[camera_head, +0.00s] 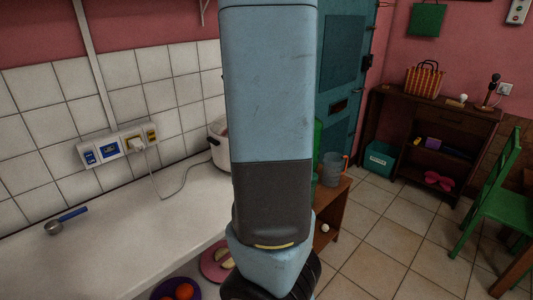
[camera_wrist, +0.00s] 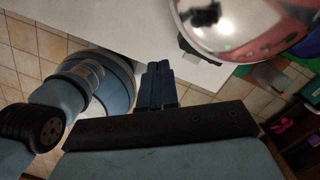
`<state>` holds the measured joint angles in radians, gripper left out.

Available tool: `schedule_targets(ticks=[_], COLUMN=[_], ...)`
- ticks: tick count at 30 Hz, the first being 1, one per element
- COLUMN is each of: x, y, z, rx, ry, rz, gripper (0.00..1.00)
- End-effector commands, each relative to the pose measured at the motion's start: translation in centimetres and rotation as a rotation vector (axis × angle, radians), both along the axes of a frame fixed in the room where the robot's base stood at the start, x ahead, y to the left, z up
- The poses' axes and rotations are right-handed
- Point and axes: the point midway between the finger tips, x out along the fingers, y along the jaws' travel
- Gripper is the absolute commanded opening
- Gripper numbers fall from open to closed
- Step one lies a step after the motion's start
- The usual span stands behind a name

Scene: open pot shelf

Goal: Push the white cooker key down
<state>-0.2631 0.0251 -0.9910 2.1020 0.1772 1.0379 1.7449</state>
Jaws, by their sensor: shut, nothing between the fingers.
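The white cooker (camera_head: 216,143) stands on the white worktop, mostly hidden behind my arm in the head view. In the wrist view a shiny rounded surface (camera_wrist: 245,25), which looks like the cooker, fills the top right. A small dark part (camera_wrist: 192,48) sits at its lower left edge. My gripper is hidden in the head view.
The white worktop (camera_head: 110,240) carries a ladle (camera_head: 66,220) at left. A cord runs from the wall sockets (camera_head: 118,145) towards the cooker. A bowl of fruit (camera_head: 177,290) and a pink plate (camera_head: 216,262) lie below the worktop edge. Tiled floor is open at right.

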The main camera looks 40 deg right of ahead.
Motion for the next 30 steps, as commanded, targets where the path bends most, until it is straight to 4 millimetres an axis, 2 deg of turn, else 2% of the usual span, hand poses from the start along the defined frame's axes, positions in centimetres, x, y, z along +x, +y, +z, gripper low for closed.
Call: schedule_targets(ticks=[3, 6, 12, 26, 30], x=[0.0, -0.1, -0.4, -0.5, -0.6], y=[-2.4, -4.0, -6.0, -6.5, -6.5], z=[-0.2, -0.2, 0.1, 0.2, -0.3], rx=[-0.020, -0.038, -0.067, -0.075, -0.075], ry=[0.050, 0.077, 0.105, 0.111, 0.112], rz=[-0.199, -0.343, -0.528, -0.579, -0.580], gripper=[0.00, 0.00, 0.00, 0.00, 0.00])
